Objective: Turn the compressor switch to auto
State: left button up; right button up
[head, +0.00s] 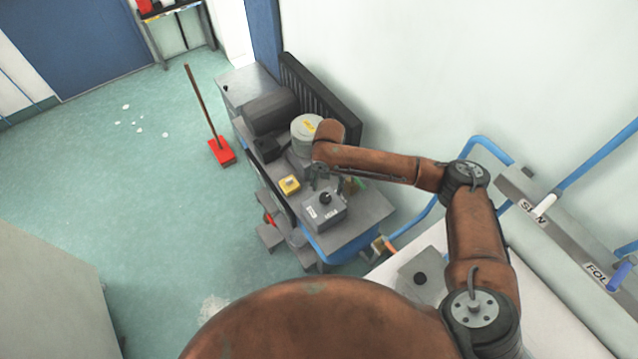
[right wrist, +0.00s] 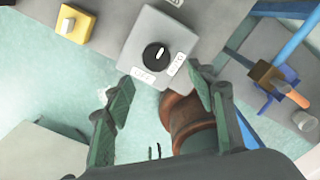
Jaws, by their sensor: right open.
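A grey switch box (head: 327,216) with a round black knob (head: 325,198) sits on the front of the grey machine bench. In the right wrist view the knob (right wrist: 156,57) has a white mark slanting toward the upper right. My right gripper (head: 331,185) is just above and behind the box in the head view. In the right wrist view its two green fingers (right wrist: 162,84) are spread apart and empty, apart from the knob. My left gripper is not in view.
A yellow switch box (head: 290,184) stands left of the grey one. A light grey cylinder (head: 306,128) and dark motor (head: 270,111) stand behind. A red broom (head: 221,151) stands on open floor.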

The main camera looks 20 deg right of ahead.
aim_at(325, 197)
jog(key=shift+w+f, duration=0.15)
jog(key=shift+w, duration=0.15)
jog(key=shift+d+f, duration=0.15)
jog(key=shift+f, duration=0.25)
jog(key=f, duration=0.4)
jog(key=f+b, duration=0.1)
jog(key=shift+w+a+f, duration=0.1)
jog(key=shift+a+f, duration=0.2)
jog(key=shift+f, duration=0.5)
jog(key=c, duration=0.8)
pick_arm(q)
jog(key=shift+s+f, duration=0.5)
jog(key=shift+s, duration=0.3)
pick_arm(e)
jog(key=c, duration=0.4)
